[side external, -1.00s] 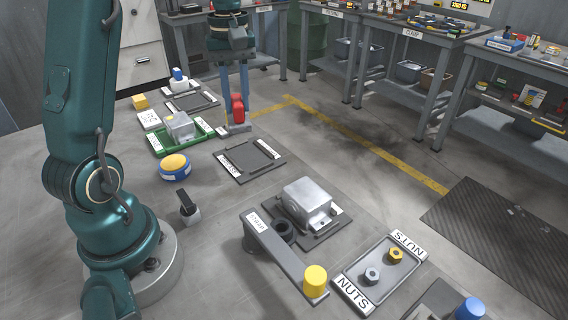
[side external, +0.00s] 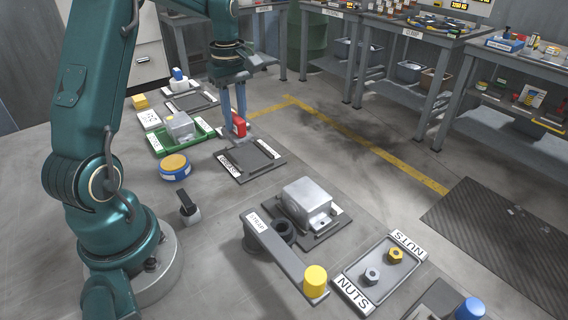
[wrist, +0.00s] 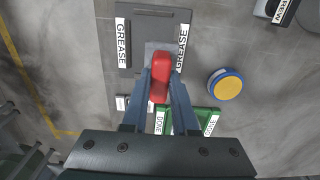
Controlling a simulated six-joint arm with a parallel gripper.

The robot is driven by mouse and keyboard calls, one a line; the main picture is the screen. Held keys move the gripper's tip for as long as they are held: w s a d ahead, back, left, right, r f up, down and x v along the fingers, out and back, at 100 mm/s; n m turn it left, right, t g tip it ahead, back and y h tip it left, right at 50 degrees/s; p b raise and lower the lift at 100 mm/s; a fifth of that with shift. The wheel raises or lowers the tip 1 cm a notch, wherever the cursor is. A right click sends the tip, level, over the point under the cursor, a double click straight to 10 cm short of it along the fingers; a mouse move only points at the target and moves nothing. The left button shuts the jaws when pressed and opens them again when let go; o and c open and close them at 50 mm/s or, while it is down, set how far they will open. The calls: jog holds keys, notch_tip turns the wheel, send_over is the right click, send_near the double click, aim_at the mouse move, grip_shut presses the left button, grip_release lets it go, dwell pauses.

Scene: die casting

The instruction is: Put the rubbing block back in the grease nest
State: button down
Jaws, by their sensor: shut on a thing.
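The rubbing block is red on top (side external: 240,127), and a grey pad seems to show beyond it in the wrist view. My gripper (side external: 236,112) is shut on the red part, which also shows between the fingers in the wrist view (wrist: 160,78). The grease nest (side external: 232,170) is a dark square frame labelled GREASE, with its labels also seen in the wrist view (wrist: 123,40). The block is over the back edge of the nest, apparently still above it; its exact height is hard to tell.
A green tray (side external: 157,147) with a metal casting (side external: 180,126) lies left of the nest. A yellow-topped round button (side external: 174,166) is nearby. Nearer stand another casting (side external: 307,200) on a dark plate, a grey arm-like fixture (side external: 285,258) and a nuts tray (side external: 345,280).

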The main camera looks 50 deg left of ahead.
aim_at(247, 136)
jog(key=shift+w+d+f, duration=0.55)
jog(key=shift+w, duration=0.25)
jog(key=shift+f, duration=2.05)
jog(key=shift+f, duration=0.15)
jog(key=c, duration=0.7)
grip_release()
